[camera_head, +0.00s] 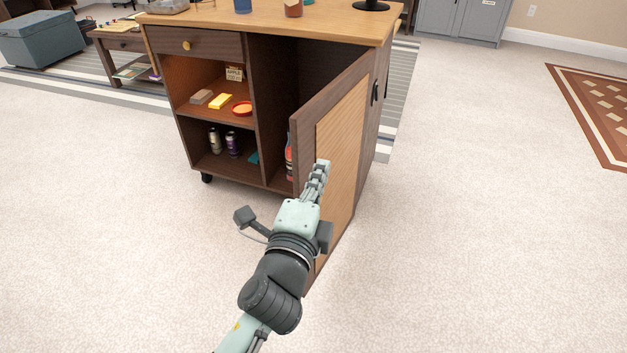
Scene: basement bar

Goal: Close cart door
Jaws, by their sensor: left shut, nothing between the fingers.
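The cart (253,98) is dark brown wood with a light wooden top. Its door (345,137) stands open on the right side, swung out toward me, with a dark frame and a lighter panel. A dark handle (376,92) shows near the door's upper right. My left gripper (321,167) is shut and empty. It overlaps the door's lighter panel in the picture; I cannot tell whether it touches. The compartment behind the door is dark and partly hidden, with a red bottle (289,158) showing beside the door edge. My right gripper is not in view.
Open shelves (205,112) on the cart's left hold small boxes, a red-orange dish (242,108) and bottles. A drawer (192,41) above them is shut. A low table (118,43) and a blue-grey chest (42,38) stand at the back left. Carpet around the cart is clear.

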